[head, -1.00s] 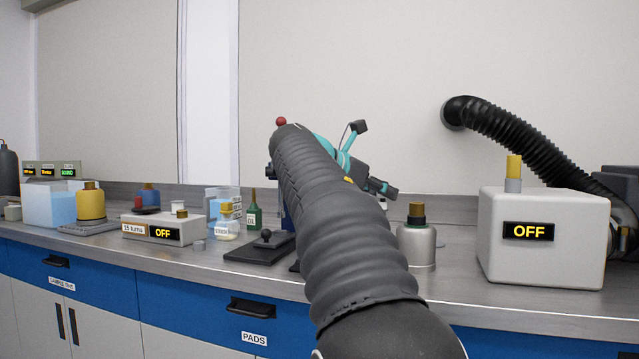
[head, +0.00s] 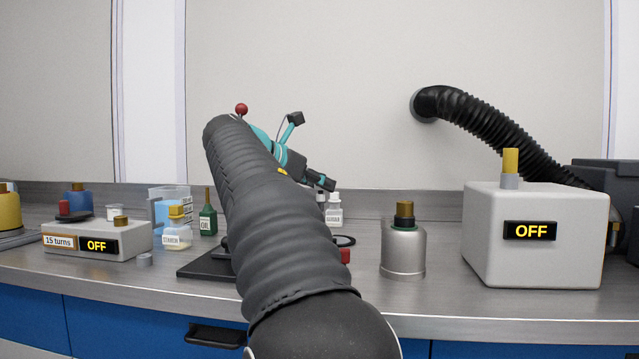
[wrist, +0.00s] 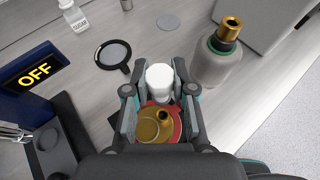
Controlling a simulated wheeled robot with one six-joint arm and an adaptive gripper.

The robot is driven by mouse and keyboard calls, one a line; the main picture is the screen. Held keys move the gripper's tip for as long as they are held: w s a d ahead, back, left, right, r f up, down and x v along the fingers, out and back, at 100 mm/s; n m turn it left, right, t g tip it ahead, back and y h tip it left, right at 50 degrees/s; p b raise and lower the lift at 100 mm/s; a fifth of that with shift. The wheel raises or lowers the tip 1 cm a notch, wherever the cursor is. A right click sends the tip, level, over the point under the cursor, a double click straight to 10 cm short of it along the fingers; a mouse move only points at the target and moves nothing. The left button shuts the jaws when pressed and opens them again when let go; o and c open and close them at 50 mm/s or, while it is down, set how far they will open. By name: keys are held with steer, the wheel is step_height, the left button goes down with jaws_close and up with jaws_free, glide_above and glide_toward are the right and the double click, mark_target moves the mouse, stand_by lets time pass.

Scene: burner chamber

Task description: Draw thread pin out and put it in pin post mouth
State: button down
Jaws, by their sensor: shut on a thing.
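My gripper (wrist: 158,108) has its two fingers closed in around a white rounded piece (wrist: 160,80). I cannot tell for sure that this is the thread pin. Just below it in the wrist view are a brass round part (wrist: 147,127) with a small upright brass piece, and a red rim (wrist: 176,128). Whether these touch the white piece is unclear. In the head view my arm hides the gripper and what it holds. A red part (head: 345,256) shows beside the arm. I cannot pick out the pin post mouth.
A steel bottle (head: 403,252) with a brass cap stands right of my arm, also in the wrist view (wrist: 223,55). Farther right is a pale OFF box (head: 535,260). A ring-shaped lens (wrist: 113,54) lies near the gripper. A 15 turns box (head: 98,240) is left.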

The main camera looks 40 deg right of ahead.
steer(key=shift+f+b, duration=1.55)
steer(key=shift+f, duration=1.3)
steer(key=shift+p, duration=0.9)
steer(key=shift+f+b, duration=0.6)
steer(key=shift+f, duration=0.95)
steer(key=c, duration=0.9)
jaws_free()
steer(key=shift+a, duration=0.1)
steer(key=v, duration=1.2)
